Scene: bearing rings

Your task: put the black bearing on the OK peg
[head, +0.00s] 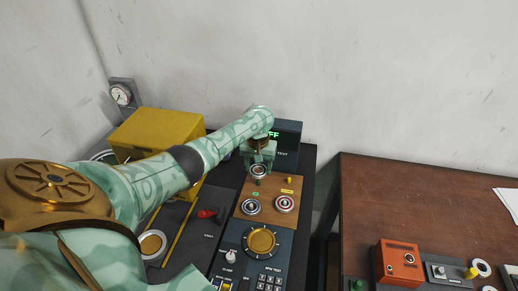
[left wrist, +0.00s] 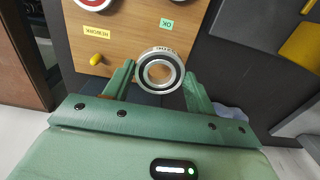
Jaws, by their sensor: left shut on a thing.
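My left gripper (head: 259,164) is shut on a bearing ring (head: 259,172), held above the far part of a wooden board (head: 269,187). In the left wrist view the bearing (left wrist: 145,73) has a silver rim, a black band and an open bore, and sits between both fingers. A green OK label (left wrist: 166,24) lies on the board just beyond it.
A yellow peg (left wrist: 96,59) stands by a yellow REWORK label (left wrist: 97,31). A display (head: 288,133) stands behind the board, and a yellow box (head: 150,130) to the left. A dial panel (head: 262,240) is in front. A brown table (head: 400,200) is at right.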

